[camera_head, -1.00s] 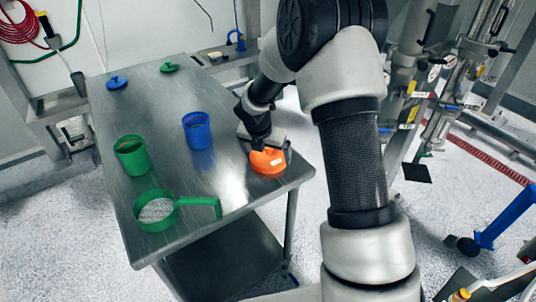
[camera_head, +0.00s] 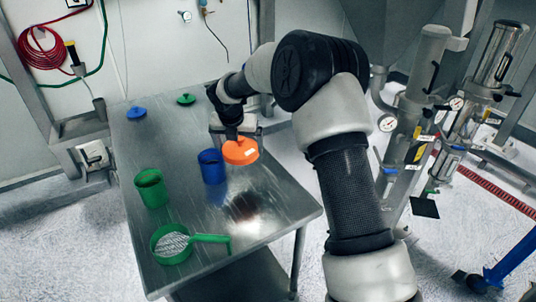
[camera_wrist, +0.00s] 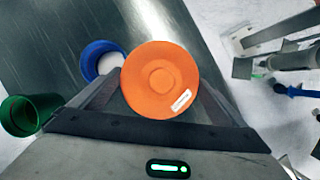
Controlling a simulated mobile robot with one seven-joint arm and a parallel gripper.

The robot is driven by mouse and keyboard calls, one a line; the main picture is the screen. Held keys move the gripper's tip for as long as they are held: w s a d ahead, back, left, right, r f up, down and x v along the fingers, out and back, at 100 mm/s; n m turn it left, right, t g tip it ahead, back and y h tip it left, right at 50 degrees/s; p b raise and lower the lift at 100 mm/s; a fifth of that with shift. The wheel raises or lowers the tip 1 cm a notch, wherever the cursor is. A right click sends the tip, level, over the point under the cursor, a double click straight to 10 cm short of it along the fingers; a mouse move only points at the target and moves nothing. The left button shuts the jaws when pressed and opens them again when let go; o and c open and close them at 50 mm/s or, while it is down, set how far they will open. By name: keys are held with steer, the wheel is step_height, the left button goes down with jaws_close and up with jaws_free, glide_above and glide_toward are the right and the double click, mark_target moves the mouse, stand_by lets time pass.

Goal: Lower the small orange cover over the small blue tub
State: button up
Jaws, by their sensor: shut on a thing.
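The small orange cover (camera_head: 240,151) is a round lid with a white label. My gripper (camera_wrist: 160,92) is shut on it and holds it in the air above the metal table, and its round face fills the middle of the wrist view (camera_wrist: 160,80). The small blue tub (camera_head: 212,167) stands upright and open on the table, just left of the cover in the head view. In the wrist view the tub (camera_wrist: 88,57) shows whitish contents and is partly hidden behind a finger and the cover. The cover is beside the tub, apart from it.
A green tub (camera_head: 150,188) and a green sieve with a handle (camera_head: 172,246) stand on the table's left side (camera_head: 215,222). A blue lid (camera_head: 136,113) and a green lid (camera_head: 186,99) lie at the far end. The table's right edge is near the cover.

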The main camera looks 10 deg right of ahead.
steer(key=w+a+r+n+y+p, duration=0.1)
steer(key=w+a+p, duration=0.1)
steer(key=a, duration=0.3)
steer(key=w+a+r+n+p, duration=0.1)
steer(key=w+a+n+p, duration=0.15)
steer(key=a, duration=0.25)
steer(key=shift+m, duration=0.35)
steer(key=shift+w+a+f+b, duration=0.1)
steer(key=shift+a+f+b, duration=0.05)
steer(key=shift+f+b, duration=3.15)
steer(key=shift+f+p, duration=0.4)
steer(key=shift+p, duration=0.1)
steer(key=o, duration=0.7)
steer(key=shift+r, duration=0.1)
